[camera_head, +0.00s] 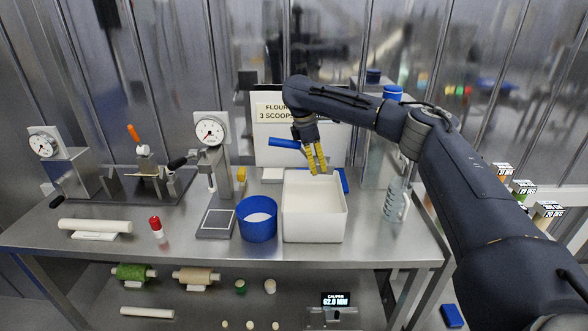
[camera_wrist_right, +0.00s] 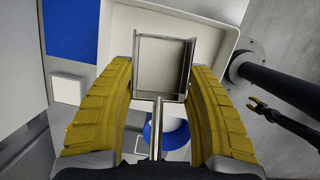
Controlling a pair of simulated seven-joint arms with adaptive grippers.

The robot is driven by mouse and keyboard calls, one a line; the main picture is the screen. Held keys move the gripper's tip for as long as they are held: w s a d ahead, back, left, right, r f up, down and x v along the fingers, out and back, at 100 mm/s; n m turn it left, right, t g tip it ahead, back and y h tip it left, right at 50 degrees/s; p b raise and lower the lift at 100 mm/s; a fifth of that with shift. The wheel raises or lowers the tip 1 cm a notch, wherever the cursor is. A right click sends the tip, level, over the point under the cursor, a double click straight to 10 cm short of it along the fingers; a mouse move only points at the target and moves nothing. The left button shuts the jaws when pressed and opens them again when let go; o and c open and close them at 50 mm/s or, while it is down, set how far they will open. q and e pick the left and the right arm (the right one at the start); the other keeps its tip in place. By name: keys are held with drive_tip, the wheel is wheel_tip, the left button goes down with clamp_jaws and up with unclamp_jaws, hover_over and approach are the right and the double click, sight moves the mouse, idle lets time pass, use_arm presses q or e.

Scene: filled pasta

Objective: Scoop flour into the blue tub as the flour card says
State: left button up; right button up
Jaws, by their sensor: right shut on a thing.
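My right gripper (camera_head: 317,172) has yellow fingers pointing down over the back part of the white flour bin (camera_head: 314,231). In the wrist view it is shut on the metal scoop (camera_wrist_right: 160,97), whose thin stem runs between the fingers. The scoop's square pan is over the bin (camera_wrist_right: 225,15); I cannot tell whether it holds flour. The blue tub (camera_head: 257,231) stands just left of the bin, with white flour inside. The card (camera_head: 272,112) behind reads "FLOUR" and "3 SCOOPS", partly covered by my arm. My left gripper (camera_wrist_right: 257,103) shows small in the wrist view, its jaws unclear.
A flat scale plate (camera_head: 217,223) and dial scale (camera_head: 209,132) stand left of the tub. A clear jug (camera_head: 395,203) is right of the bin.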

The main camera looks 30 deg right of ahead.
drive_tip(key=shift+s+d+r, duration=0.1)
drive_tip(key=shift+s+d, duration=0.2)
drive_tip(key=shift+d, duration=0.1)
drive_tip(key=shift+s+a, duration=0.1)
drive_tip(key=shift+a, duration=0.05)
drive_tip(key=shift+m, duration=0.3)
drive_tip(key=shift+f, duration=7.4)
drive_tip(key=shift+f, duration=0.1)
drive_tip(key=shift+r, duration=6.5)
drive_tip(key=shift+a, duration=0.1)
